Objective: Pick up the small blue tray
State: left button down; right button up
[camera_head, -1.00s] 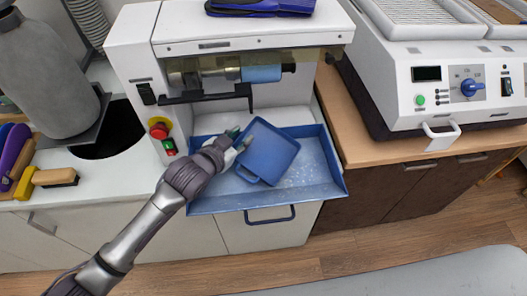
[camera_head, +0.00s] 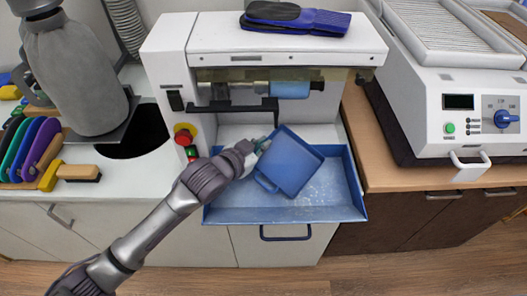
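The small blue tray (camera_head: 291,163) is at the centre of the head view, turned at an angle over the larger blue pan (camera_head: 340,196) of the white machine. Its handle points to the lower left. Its upper corner overlaps the pan's back edge in the picture. My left gripper (camera_head: 260,146) is at the tray's upper left edge, with its fingertips against or very near the rim. The fingers are small and partly hidden, so I cannot tell whether they are closed on it. My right gripper is not in view.
The white machine (camera_head: 285,40) with its roller (camera_head: 290,89) overhangs the pan. Red and green buttons (camera_head: 185,135) are to the left. Brushes and coloured insoles (camera_head: 38,148) lie on the left counter. Another white machine (camera_head: 465,115) stands on the right. The floor in front is clear.

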pick_arm(q)
jog(key=shift+s+d+r, duration=0.1)
jog(key=shift+d+r, duration=0.1)
jog(key=shift+r, duration=0.8)
jog(key=s+d+r+b, duration=0.2)
jog(key=s+d+r, duration=0.4)
jog(key=s+d, duration=0.1)
jog(key=shift+s+d+r, duration=0.25)
jog(key=shift+d, duration=0.45)
